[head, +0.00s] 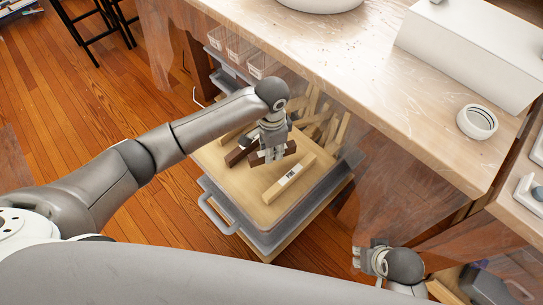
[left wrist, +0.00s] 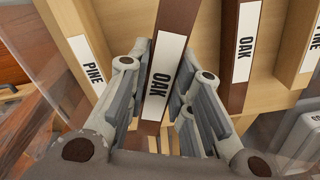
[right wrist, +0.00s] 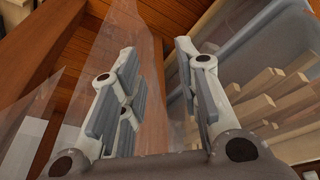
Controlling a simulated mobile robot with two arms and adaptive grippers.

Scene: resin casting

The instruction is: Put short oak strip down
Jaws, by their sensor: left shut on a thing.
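A dark brown oak strip (head: 290,148) labelled OAK is between the fingers of my left gripper (head: 268,156), over the wooden board (head: 252,190) of a low cart. In the left wrist view the oak strip (left wrist: 176,28) runs between both fingers, its label facing the camera. I cannot tell if its underside touches the board. A second dark oak strip (head: 238,153) lies beside it; it also shows in the left wrist view (left wrist: 234,88). My right gripper (head: 362,258) is open and empty; its spread fingers show in the right wrist view (right wrist: 158,75).
A pale pine strip (head: 288,179) lies on the board, right of the held strip. Another pine strip (left wrist: 302,50) shows in the left wrist view. Several wood offcuts (head: 322,122) stand behind the board. The workbench (head: 330,45) overhangs the cart. The board's front is clear.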

